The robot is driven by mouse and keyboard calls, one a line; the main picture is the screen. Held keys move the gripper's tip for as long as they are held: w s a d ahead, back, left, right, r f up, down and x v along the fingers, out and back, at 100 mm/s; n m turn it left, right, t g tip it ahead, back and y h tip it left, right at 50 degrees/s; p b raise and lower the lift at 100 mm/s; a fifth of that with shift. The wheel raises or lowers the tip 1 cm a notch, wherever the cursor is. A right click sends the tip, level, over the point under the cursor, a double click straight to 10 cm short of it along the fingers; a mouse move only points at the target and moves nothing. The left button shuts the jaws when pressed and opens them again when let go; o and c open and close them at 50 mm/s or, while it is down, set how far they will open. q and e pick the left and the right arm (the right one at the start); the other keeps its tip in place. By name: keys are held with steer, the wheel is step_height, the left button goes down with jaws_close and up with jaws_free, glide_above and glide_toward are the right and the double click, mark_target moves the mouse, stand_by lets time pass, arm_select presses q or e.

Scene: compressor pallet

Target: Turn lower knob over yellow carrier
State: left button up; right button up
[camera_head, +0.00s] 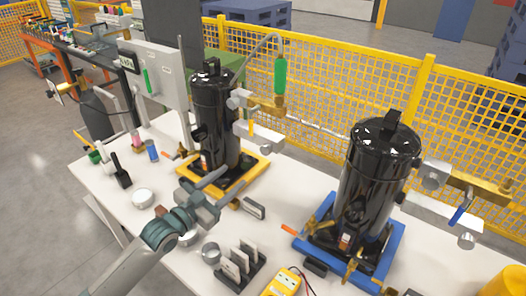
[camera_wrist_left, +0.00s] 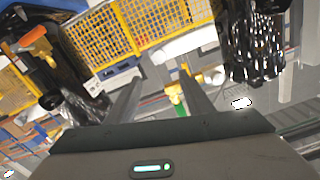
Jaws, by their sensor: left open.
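The yellow carrier (camera_head: 256,180) lies on the white table under a black cylindrical compressor (camera_head: 214,118). On that compressor's right side, an upper brass fitting (camera_head: 264,104) sits above a pale bar with a grey round knob (camera_head: 266,148) below it. I cannot tell for certain whether this is the lower knob. My left gripper (camera_head: 228,184) is open and empty in front of the carrier's near edge. In the left wrist view, its two fingers (camera_wrist_left: 160,88) point forward, with a yellow-green fitting (camera_wrist_left: 177,96) between them in the picture; contact is unclear.
A second black compressor (camera_head: 380,165) stands on a blue carrier (camera_head: 392,252) at right. A yellow mesh fence (camera_head: 330,90) stands behind.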

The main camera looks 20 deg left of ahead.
mark_target(264, 150)
arm_select(q)
steer(key=p+x, duration=0.3)
steer(key=x, duration=1.2)
steer(key=shift+w+d+p, duration=0.1)
steer(key=shift+w+p, duration=0.15)
steer(key=shift+p, duration=0.15)
steer(key=shift+w+d, duration=0.15)
steer(key=shift+w, duration=0.25)
steer(key=shift+c, duration=0.2)
steer(key=c, duration=1)
